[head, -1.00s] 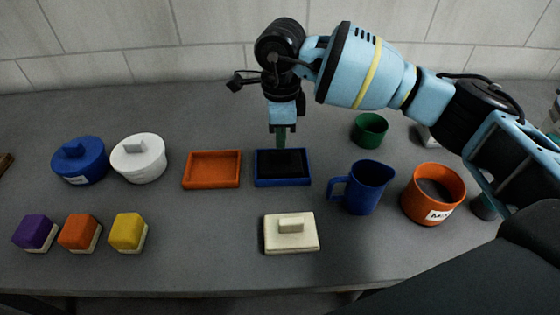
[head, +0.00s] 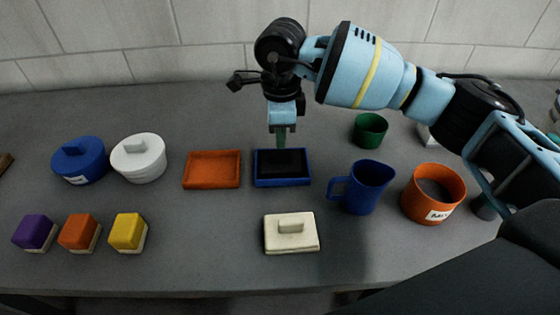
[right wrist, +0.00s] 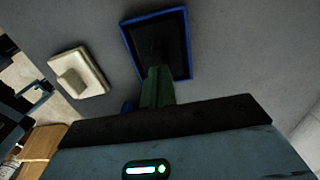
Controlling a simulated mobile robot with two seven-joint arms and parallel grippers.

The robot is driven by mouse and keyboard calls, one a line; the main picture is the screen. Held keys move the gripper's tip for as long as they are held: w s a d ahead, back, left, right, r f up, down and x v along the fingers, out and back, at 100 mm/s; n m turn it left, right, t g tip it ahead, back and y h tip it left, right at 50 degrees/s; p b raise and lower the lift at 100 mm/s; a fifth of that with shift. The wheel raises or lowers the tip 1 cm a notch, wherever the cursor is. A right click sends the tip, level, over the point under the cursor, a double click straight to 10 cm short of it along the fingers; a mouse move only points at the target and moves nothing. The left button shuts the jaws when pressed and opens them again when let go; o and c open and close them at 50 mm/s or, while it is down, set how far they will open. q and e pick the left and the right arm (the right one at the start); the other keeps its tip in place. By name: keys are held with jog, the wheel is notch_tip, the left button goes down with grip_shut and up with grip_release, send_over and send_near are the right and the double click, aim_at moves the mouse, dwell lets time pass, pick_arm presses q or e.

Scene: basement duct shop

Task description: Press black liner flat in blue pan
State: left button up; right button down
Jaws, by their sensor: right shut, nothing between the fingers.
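The blue pan (head: 283,182) is a shallow rectangular tray on the grey table. The black liner (head: 285,165) lies inside it and looks mostly flat; its far edge is partly hidden by my gripper. My right gripper (head: 281,140) points down at the far side of the pan, its greenish fingers shut and empty. In the right wrist view the fingers (right wrist: 157,85) overlap the near edge of the pan (right wrist: 190,42), with the liner (right wrist: 160,35) dark within the blue rim. I cannot tell whether the fingertips touch the liner. My left gripper is not in view.
An orange pan (head: 212,184) sits just left of the blue pan. A blue jug (head: 368,188) and orange pot (head: 433,193) stand right, a green cup (head: 370,130) behind. A cream block with a handle (head: 291,235) lies in front. Lidded pots and coloured blocks stand left.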

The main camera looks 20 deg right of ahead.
aim_at(281, 160)
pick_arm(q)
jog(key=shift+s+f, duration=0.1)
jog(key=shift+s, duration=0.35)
pick_arm(e)
jog(key=shift+f, duration=0.1)
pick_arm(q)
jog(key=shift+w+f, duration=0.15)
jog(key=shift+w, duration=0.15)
pick_arm(e)
jog(key=shift+f, duration=0.5)
pick_arm(q)
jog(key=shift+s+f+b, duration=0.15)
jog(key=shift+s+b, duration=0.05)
jog(key=shift+b, duration=0.1)
pick_arm(e)
jog(key=shift+f, duration=0.3)
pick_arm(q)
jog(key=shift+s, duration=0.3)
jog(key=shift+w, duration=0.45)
pick_arm(e)
jog(key=shift+s+f, duration=0.1)
jog(key=shift+f, duration=0.15)
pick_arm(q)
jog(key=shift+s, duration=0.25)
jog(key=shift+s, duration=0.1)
